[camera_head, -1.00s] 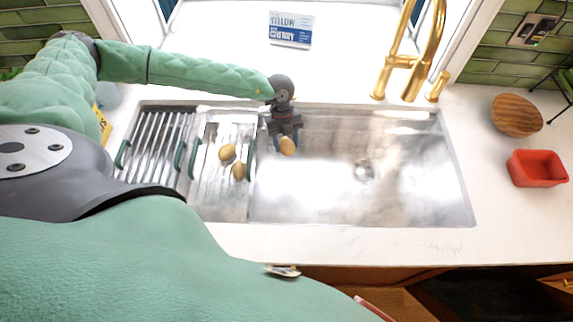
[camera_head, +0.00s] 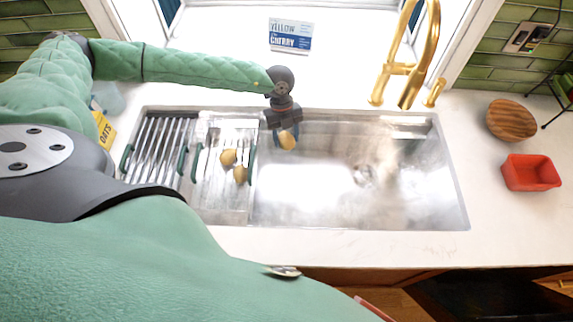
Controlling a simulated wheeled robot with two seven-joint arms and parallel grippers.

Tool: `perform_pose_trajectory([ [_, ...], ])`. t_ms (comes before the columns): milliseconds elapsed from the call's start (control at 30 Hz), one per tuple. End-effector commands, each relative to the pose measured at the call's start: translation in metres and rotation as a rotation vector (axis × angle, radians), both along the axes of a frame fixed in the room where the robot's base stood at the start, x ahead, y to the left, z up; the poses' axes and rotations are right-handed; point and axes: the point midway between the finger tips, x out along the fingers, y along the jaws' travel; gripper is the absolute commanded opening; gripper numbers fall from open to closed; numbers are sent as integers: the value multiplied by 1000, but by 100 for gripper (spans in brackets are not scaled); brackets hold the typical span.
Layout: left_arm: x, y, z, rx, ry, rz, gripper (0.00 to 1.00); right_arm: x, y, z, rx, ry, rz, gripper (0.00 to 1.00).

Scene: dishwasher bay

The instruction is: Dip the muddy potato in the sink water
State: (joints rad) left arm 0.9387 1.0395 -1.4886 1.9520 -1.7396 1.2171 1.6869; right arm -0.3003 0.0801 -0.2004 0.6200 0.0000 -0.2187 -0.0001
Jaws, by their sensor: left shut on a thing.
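A potato (camera_head: 287,140) is held in my left gripper (camera_head: 286,134), which is shut on it over the left part of the sink basin (camera_head: 330,180). Two more potatoes, one (camera_head: 228,157) and another (camera_head: 240,174), lie in the tray (camera_head: 222,203) at the sink's left side. Mud on the held potato is too small to tell, and whether it touches water is unclear. My right gripper is not in view.
A gold faucet (camera_head: 427,60) stands behind the sink. A slatted rack (camera_head: 155,150) covers the sink's left end.

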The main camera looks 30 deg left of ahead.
Motion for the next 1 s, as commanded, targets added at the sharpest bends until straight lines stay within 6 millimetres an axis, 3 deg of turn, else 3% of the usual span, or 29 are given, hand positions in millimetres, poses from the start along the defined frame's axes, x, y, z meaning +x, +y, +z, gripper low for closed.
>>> perform_pose_trajectory([
  [433, 0, 0, 29, 0, 0, -1, 23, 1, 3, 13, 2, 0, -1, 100],
  [1000, 0, 0, 32, -1, -1, 0, 23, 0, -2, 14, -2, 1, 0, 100],
])
